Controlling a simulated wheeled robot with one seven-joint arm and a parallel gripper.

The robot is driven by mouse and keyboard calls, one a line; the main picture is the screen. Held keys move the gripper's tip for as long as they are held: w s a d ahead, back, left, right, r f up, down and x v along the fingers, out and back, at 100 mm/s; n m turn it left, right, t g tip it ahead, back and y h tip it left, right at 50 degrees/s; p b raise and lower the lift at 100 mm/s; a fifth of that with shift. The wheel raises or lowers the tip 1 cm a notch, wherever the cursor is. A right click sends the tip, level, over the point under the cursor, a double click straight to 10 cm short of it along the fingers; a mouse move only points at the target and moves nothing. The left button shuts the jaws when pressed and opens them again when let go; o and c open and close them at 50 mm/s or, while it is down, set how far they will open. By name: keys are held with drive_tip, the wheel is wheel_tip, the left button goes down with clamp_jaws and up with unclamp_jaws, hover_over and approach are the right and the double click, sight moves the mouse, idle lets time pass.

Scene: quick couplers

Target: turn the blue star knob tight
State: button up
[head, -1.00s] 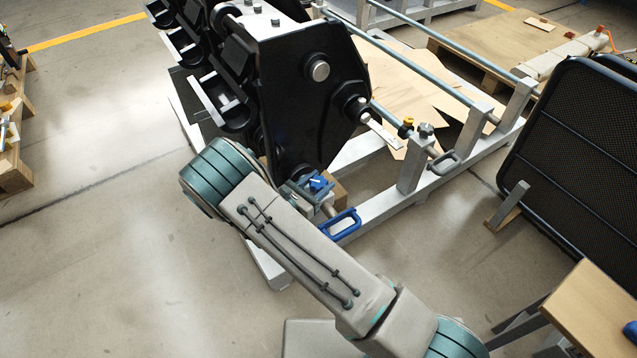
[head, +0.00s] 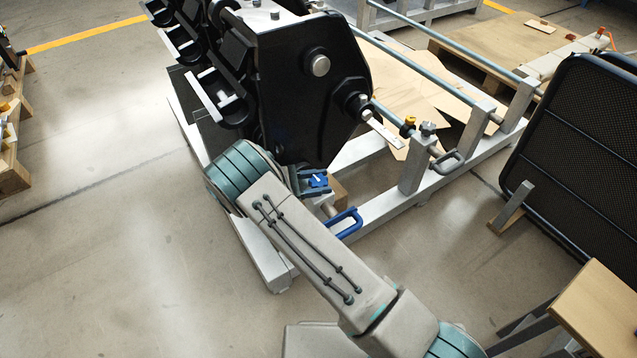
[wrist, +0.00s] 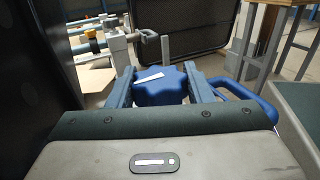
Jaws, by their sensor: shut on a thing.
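The blue star knob (wrist: 160,86) is in the middle of the wrist view, with a white mark on its top. My gripper (wrist: 160,84) has one finger on each side of the knob and is shut on it. In the head view the knob (head: 317,181) shows small at the foot of the black machine, partly hidden by my gripper. A blue loop handle (head: 345,222) sits just in front of it; it also shows in the wrist view (wrist: 246,98), right of the right finger.
A black machine body (head: 310,110) stands close behind and left of my arm. A grey rail frame (head: 412,170) with a yellow knob and a grey knob runs to the right. A black mesh panel (head: 585,150) stands at the right.

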idle(0.4)
drive_tip(key=o, duration=1)
drive_tip(key=p+v, duration=0.1)
drive_tip(key=v, duration=1.2)
drive_tip(key=shift+a+p, duration=0.4)
drive_tip(key=shift+a, duration=0.05)
